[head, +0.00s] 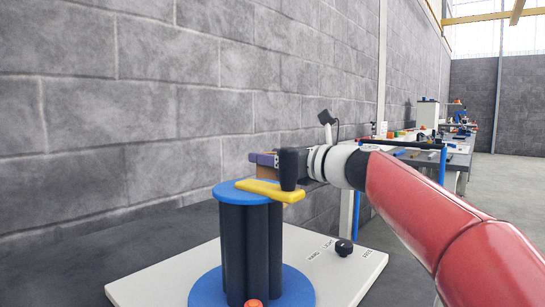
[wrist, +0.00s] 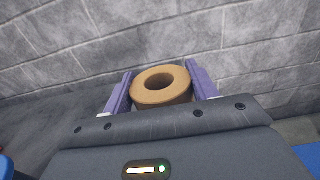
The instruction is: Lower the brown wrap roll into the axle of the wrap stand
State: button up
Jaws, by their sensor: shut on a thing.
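The brown wrap roll (wrist: 147,97) is a thick ring with an open centre hole, seen from its end in the wrist view. My gripper (wrist: 160,75) is shut on it, one purple finger on each side. My gripper (head: 263,159) is there at the end of the red arm, above table height. I cannot make out the wrap stand's axle in either view.
A blue-and-black upright machine (head: 240,245) with the crank on top stands on a white base plate (head: 160,285) in front of the gripper. A black knob (head: 344,247) sits on the plate. A block wall (head: 150,110) runs behind; a cluttered bench (head: 458,150) stands farther back.

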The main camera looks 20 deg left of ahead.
aim_at(273, 178)
jog(key=shift+f+b, duration=0.9)
jog(key=shift+f, duration=1.45)
dwell(2.7)
jog(key=o, duration=1.2)
jog(key=v, duration=0.8)
jog(key=shift+b, duration=0.3)
jog(key=shift+a, duration=0.1)
